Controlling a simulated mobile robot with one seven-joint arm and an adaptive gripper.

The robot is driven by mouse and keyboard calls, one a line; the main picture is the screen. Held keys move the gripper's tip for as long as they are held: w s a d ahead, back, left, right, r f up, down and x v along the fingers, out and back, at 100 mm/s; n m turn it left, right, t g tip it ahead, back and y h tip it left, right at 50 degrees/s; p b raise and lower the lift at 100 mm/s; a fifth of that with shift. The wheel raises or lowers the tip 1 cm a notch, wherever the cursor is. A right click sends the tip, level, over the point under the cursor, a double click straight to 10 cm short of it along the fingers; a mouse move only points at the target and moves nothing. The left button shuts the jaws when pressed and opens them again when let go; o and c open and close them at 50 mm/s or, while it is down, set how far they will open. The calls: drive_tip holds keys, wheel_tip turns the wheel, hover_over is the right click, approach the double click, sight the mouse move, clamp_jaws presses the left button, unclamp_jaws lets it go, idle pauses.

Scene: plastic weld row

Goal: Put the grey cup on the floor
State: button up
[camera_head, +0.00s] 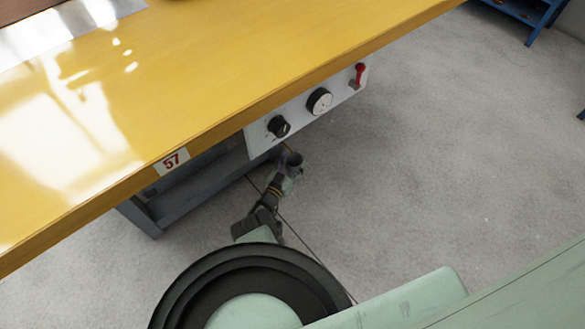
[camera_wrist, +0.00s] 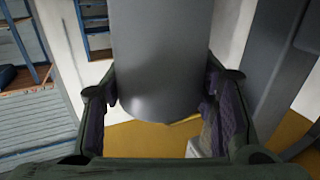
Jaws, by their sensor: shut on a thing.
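The grey cup (camera_wrist: 160,60) fills the upper middle of the wrist view, a smooth grey cylinder with a rounded lower edge. My gripper (camera_wrist: 163,100) is shut on it, one finger on each side. In the head view my gripper (camera_head: 286,178) is below the table edge, beside the control panel, with the small dark grey cup (camera_head: 293,158) at its end. The cup is held in the air. The floor (camera_head: 420,190) is bare grey concrete to the right. Its height below the cup cannot be told.
A yellow table (camera_head: 230,60) marked 57 spans the upper left. A white control panel (camera_head: 300,112) with knobs and a red switch hangs under its edge, close to my gripper. A grey table leg frame (camera_head: 190,195) stands at left. Blue shelving (camera_head: 540,22) is far right.

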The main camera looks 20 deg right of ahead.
sight(289, 171)
drive_tip(key=shift+w+f+b, duration=0.2)
drive_tip(key=shift+f+b, duration=0.7)
drive_tip(key=shift+w+f+b, duration=0.15)
drive_tip(key=shift+f+b, duration=0.7)
drive_tip(key=shift+f, duration=0.2)
drive_tip(key=o, duration=1.3)
drive_tip(key=shift+c, duration=0.2)
drive_tip(key=shift+a, duration=0.1)
drive_tip(key=shift+r, duration=0.3)
drive_tip(key=p+v, duration=0.5)
drive_tip(key=v, duration=0.7)
drive_tip(key=shift+f, duration=0.15)
